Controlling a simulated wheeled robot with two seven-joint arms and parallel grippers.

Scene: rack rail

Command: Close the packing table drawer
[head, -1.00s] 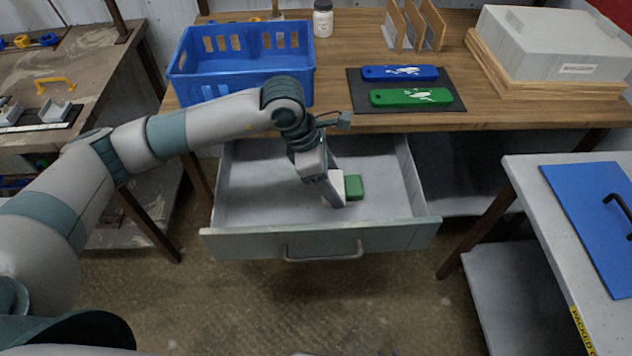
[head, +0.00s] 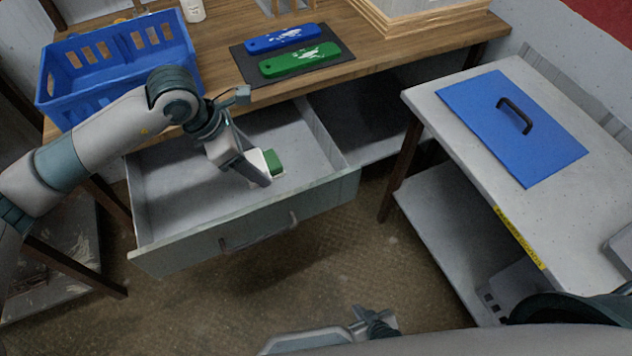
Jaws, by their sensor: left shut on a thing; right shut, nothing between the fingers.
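The packing table drawer (head: 240,231) is pulled out below the wooden table top, its grey front and bar handle (head: 258,234) facing me. My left gripper (head: 266,174) reaches down into the open drawer from above and is shut on a small green block (head: 274,162). The gripper partly hides the block, and I cannot tell whether the block touches the drawer floor. My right gripper (head: 372,324) is low at the bottom edge, in front of and below the drawer, empty and shut. Nothing is on the drawer handle.
On the table top are a blue crate (head: 118,68), a dark mat (head: 300,67) with a blue and a green tool, and a white bottle (head: 193,10). A grey side table (head: 440,97) with a blue handled panel (head: 515,125) stands at right. Floor before the drawer is open.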

